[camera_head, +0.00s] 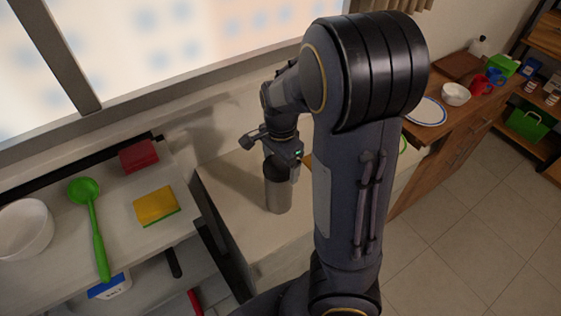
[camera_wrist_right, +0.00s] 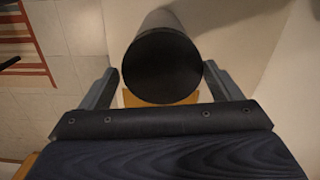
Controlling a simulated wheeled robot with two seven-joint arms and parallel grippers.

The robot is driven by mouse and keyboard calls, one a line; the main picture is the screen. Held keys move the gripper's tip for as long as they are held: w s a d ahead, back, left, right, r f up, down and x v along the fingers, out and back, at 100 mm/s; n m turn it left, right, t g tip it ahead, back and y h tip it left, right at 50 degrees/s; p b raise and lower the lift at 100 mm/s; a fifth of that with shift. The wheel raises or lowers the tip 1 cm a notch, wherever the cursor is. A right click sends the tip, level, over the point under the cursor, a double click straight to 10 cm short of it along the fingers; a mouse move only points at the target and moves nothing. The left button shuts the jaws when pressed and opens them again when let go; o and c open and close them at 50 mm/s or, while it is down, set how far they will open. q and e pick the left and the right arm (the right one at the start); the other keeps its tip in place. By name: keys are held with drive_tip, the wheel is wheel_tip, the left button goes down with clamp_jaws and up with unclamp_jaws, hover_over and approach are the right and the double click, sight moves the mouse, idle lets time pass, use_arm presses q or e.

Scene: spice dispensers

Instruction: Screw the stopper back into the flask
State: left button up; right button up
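The flask (camera_head: 279,195) is a grey metallic cylinder with a dark top, standing upright on the light counter. My right gripper (camera_head: 276,158) is at its top in the head view. In the right wrist view, a round black top, which looks like the stopper (camera_wrist_right: 162,65), fills the space between the two fingers of my right gripper (camera_wrist_right: 161,68). One finger is on each side, very close to it. I cannot tell whether they touch it, nor how far the stopper is screwed in. My left gripper is not in view.
At left are a white bowl (camera_head: 24,229), a green ladle (camera_head: 97,230), a yellow sponge (camera_head: 156,205) and a red block (camera_head: 139,156). A wooden counter with a white bowl (camera_head: 455,94) and a red mug (camera_head: 479,85) is at right. A window wall is behind the flask.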

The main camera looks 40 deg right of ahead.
sight(281, 166)
drive_tip(key=c, duration=0.9)
drive_tip(key=m, duration=0.4)
drive_tip(key=shift+s, duration=0.1)
drive_tip(key=m, duration=0.4)
drive_tip(key=shift+a+f+m, duration=0.1)
drive_tip(key=shift+m, duration=0.2)
drive_tip(key=o, duration=1.3)
drive_tip(key=shift+c, duration=0.2)
wheel_tip(281, 166, up, 8)
drive_tip(key=shift+s+f, duration=0.1)
